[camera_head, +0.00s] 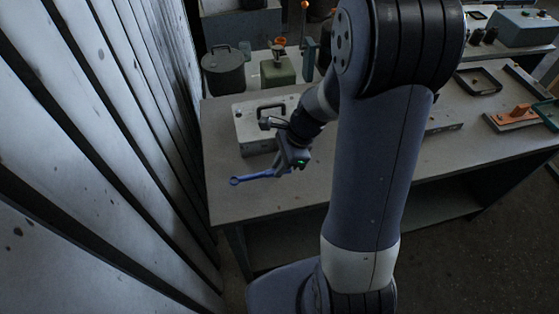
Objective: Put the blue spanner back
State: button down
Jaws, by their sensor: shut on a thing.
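The blue spanner (256,177) is held out to the left of my gripper (280,170), with its ring end at the far left. My gripper is shut on the spanner's right part, near the front left of the table. The spanner looks roughly level and above the table top, though its exact height is hard to tell. Its right end is hidden in the jaws. No marked place for the spanner can be made out in this view.
A pale box with a dark handle (249,131) stands just behind my gripper on the table (235,205). Slatted wall (100,130) borders the left.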

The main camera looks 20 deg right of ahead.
aim_at(275, 191)
jog(key=shift+f+b, duration=3.3)
jog(key=shift+f, duration=0.6)
jog(key=shift+f+b, duration=0.4)
jog(key=shift+f, duration=0.15)
jog(key=c, duration=0.9)
grip_release()
jog(key=shift+o, duration=0.2)
jog(key=shift+r, duration=0.15)
notch_tip(275, 191, up, 8)
jog(key=p, duration=0.7)
jog(key=shift+f, duration=0.2)
notch_tip(275, 191, down, 8)
jog(key=b, duration=0.7)
